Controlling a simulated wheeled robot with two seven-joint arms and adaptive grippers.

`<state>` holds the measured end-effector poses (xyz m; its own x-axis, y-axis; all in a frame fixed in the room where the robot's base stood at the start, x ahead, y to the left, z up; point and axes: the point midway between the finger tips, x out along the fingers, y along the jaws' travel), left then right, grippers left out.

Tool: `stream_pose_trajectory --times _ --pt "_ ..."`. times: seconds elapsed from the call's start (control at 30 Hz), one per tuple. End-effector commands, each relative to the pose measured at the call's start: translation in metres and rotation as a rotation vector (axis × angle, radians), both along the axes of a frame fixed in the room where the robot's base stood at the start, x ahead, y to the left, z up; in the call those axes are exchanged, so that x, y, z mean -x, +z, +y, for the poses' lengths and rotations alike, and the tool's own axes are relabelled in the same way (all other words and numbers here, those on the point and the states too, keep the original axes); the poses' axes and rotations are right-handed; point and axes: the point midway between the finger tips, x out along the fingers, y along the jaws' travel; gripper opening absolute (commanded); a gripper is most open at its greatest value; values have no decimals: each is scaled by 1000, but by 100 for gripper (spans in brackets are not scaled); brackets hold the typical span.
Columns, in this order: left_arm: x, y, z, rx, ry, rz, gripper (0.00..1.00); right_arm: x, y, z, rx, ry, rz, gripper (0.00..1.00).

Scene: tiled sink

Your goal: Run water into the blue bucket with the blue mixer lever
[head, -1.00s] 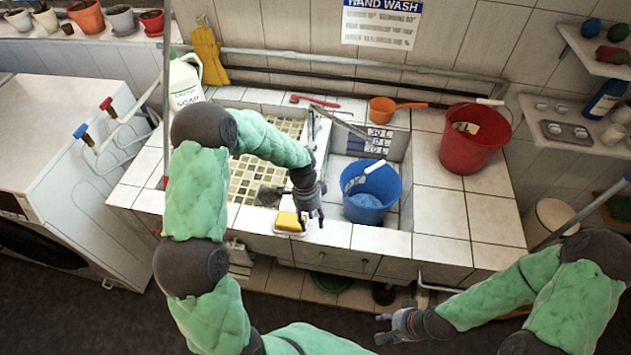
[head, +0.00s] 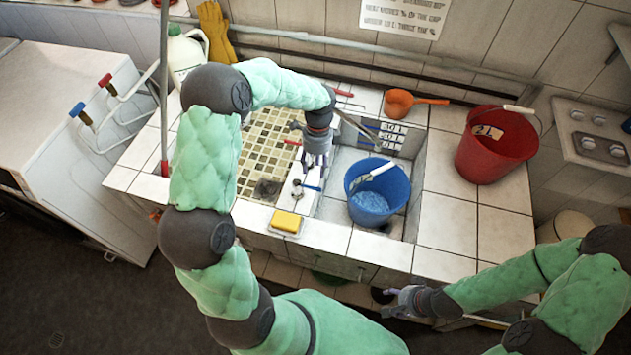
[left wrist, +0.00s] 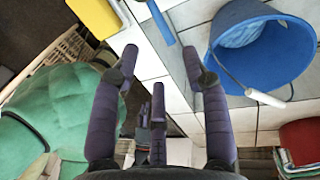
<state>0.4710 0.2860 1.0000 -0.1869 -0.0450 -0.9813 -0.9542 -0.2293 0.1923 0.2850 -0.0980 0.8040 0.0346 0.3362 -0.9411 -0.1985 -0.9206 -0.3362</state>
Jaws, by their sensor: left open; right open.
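The blue bucket (head: 368,207) stands upright in the right basin, its white-gripped handle across the rim; its inside looks pale blue. The blue mixer lever (head: 311,188) is on the white ledge between the basins, left of the bucket. In the left wrist view the lever (left wrist: 160,22) lies ahead of my open fingers and the bucket (left wrist: 265,60) is to the right. My left gripper (head: 315,163) is open and empty, pointing down just above the ledge, close to the lever and apart from it. My right gripper (head: 394,302) is open and empty, in front of the counter.
A yellow sponge (head: 287,221) sits in a dish at the front edge. A red bucket (head: 497,150) and an orange scoop (head: 399,104) stand on the counter right and behind. A white soap bottle (head: 188,55) is at the back left. The tiled left basin (head: 262,150) is empty.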

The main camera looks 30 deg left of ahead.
Motion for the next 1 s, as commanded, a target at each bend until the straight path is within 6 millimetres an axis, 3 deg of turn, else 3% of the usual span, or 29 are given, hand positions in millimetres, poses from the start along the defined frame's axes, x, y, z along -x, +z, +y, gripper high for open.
stream_pose_trajectory --times 0.2,0.4,0.6,0.9,1.0 --pt "9 -42 -3 2 -1 6 46 0 -6 0 0 0 -1 55" --pt "14 -69 -4 1 0 4 46 0 -9 0 0 0 -1 55" --pt "15 -81 -4 0 0 1 46 -1 -10 0 0 0 -1 55" --pt "16 -82 -4 0 0 1 46 -1 -10 0 0 0 -1 55" --pt "16 -82 -4 0 0 1 18 -1 -10 0 0 0 -1 55"
